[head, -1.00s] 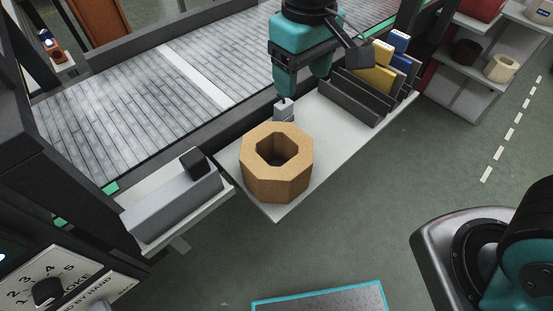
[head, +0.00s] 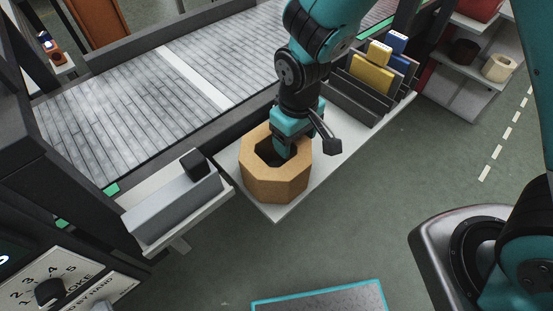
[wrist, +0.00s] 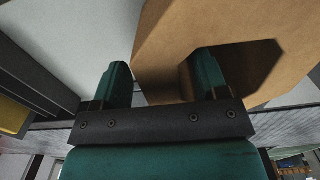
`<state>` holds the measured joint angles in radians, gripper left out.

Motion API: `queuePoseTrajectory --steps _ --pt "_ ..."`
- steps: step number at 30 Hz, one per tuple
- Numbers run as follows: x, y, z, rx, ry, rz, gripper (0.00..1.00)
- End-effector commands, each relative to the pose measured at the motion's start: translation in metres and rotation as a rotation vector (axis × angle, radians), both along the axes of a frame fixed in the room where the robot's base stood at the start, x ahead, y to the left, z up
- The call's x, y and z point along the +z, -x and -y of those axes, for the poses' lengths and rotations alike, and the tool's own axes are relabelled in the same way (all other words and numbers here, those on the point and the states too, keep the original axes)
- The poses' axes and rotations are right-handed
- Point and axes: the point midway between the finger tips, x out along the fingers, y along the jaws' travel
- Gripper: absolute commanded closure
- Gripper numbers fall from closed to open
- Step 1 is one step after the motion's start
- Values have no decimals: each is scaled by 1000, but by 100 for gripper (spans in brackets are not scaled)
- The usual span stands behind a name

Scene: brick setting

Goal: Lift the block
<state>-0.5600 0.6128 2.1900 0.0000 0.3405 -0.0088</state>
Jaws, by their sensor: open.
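The block looks to be a tan octagonal ring (head: 275,184) with an octagonal hole through its middle. It stands on a white shelf (head: 277,213) near its front corner. My gripper (head: 288,140) is over the block's far right wall and points down. In the wrist view, the open gripper (wrist: 161,80) has its right finger in the hole and its left finger outside, so the wall of the block (wrist: 165,55) lies between them. Whether either finger touches the wall cannot be told. My gripper hides part of the block's far side in the head view.
A dark rack (head: 352,103) with yellow and blue bricks stands behind on the shelf. A grey box with a black knob (head: 175,203) sits to the left. A slatted conveyor (head: 120,115) runs behind.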

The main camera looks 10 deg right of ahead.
Motion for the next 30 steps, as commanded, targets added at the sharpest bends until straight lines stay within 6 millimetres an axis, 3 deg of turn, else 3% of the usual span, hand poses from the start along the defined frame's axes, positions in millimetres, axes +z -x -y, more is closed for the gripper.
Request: queuePoseTrajectory --steps 4,11,20,30 --pt "-15 0 0 0 0 0 33" --pt "-16 0 -1 1 -1 2 33" --pt "-16 0 -1 1 -1 2 100" --pt "-14 -1 -1 1 -4 4 100"
